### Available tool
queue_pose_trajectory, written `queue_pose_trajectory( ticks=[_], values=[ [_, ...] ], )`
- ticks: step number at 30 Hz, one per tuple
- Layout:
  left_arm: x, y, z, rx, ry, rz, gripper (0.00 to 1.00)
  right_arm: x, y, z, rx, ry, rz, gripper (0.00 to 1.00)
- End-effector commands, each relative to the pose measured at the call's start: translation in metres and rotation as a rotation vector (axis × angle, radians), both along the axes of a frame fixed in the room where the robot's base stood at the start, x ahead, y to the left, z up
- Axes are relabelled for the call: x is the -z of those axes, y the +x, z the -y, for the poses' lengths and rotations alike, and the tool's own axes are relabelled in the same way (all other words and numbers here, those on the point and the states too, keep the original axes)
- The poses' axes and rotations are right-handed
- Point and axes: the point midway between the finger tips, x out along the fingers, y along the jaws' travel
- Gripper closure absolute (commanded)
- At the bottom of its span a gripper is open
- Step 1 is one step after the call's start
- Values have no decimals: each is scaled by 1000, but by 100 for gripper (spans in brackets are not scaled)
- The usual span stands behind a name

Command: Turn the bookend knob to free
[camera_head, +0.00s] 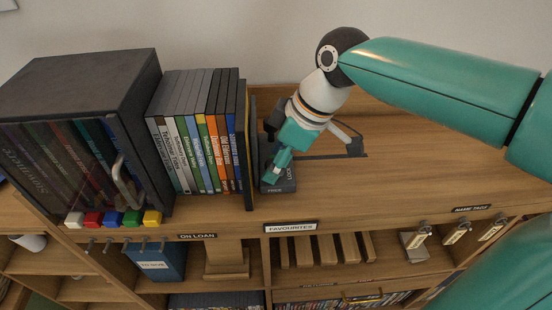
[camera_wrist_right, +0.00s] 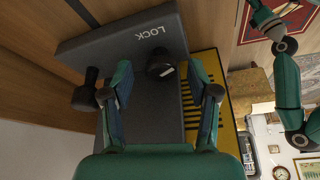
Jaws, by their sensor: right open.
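The bookend (camera_head: 282,187) is a dark grey piece at the right end of the DVD row. FREE and LOCK are lettered on its base. In the right wrist view the bookend (camera_wrist_right: 150,100) shows the word LOCK, and FREE is out of sight. A round black knob (camera_wrist_right: 160,64) with a small white mark stands beside that word. My right gripper (camera_head: 274,172) is over the bookend's base and covers the knob in the head view. In the wrist view its open fingers (camera_wrist_right: 162,88) lie on either side of the knob, with gaps showing.
Several DVDs (camera_head: 195,125) stand left of the bookend, beside a dark glass-fronted case (camera_head: 80,75). A second black knob-like part (camera_wrist_right: 88,92) sticks out near my finger. A yellow-and-black striped surface (camera_wrist_right: 222,95) lies beside the bookend. The shelf top (camera_head: 420,180) to the right is clear.

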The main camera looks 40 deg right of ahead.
Motion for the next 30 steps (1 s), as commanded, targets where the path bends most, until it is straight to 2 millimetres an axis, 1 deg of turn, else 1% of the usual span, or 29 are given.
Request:
queue_pose_trajectory(
  ticks=[4,5,15,16,20,30],
  values=[
    [0,0,0,0,0,0,60,0,0,0,0,0,0,40],
    [0,0,0,0,0,0,60,0,0,0,0,0,0,42],
    [0,0,0,0,0,0,60,0,0,1,2,-1,1,98],
    [0,0,0,0,0,0,60,0,0,1,2,-1,1,100],
    [0,0,0,0,0,0,60,-1,0,1,25,-2,2,100],
    [0,0,0,0,0,0,60,-1,-1,0,234,-2,5,100]
  ],
)
